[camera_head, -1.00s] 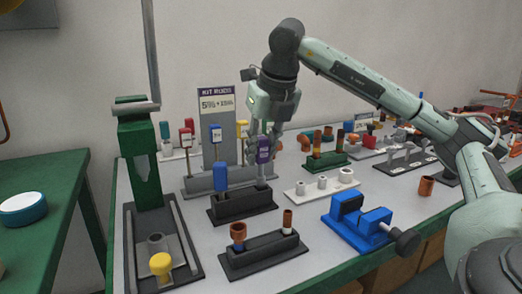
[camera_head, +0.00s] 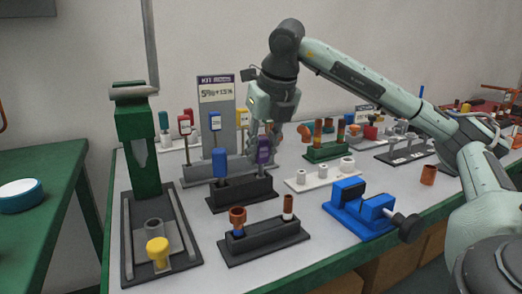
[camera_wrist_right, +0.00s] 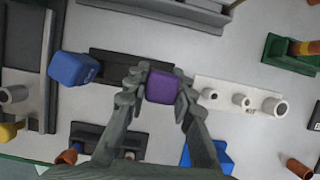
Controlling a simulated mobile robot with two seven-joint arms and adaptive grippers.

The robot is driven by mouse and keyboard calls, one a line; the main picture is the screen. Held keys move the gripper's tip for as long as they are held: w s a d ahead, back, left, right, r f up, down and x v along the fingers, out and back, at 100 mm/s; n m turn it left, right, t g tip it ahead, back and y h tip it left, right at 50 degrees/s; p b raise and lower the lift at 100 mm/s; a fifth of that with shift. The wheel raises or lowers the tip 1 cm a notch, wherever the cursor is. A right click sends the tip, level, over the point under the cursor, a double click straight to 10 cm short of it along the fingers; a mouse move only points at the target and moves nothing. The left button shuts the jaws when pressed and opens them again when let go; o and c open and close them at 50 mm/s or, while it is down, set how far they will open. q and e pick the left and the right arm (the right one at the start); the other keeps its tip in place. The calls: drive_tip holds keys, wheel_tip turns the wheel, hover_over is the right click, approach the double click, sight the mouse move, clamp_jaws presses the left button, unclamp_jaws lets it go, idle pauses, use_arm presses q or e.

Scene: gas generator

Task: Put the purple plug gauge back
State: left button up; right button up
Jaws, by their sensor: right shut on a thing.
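The purple plug gauge (camera_head: 264,150) stands upright at the right end of a black stand (camera_head: 240,194); its purple block also shows in the right wrist view (camera_wrist_right: 162,87). My right gripper (camera_head: 264,137) comes down from above, its fingers on both sides of the purple block, shut on it. The gauge's lower end is at the stand; how deep it sits in its hole is hidden. A blue plug gauge (camera_head: 219,163) stands in the left part of the same stand. My left gripper is not in view.
A grey rack with a sign (camera_head: 216,115) stands behind. A white base with rings (camera_head: 321,175) lies to the right, a blue vise (camera_head: 360,208) to the front right, another black stand (camera_head: 262,241) in front. A green press (camera_head: 140,150) stands at left.

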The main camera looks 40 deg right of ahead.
drive_tip(key=shift+f+b, duration=0.4)
drive_tip(key=shift+f, duration=0.2)
drive_tip(key=o, duration=1.1)
drive_tip(key=shift+r, duration=0.1)
drive_tip(key=shift+c, duration=0.2)
drive_tip(key=v, duration=1.2)
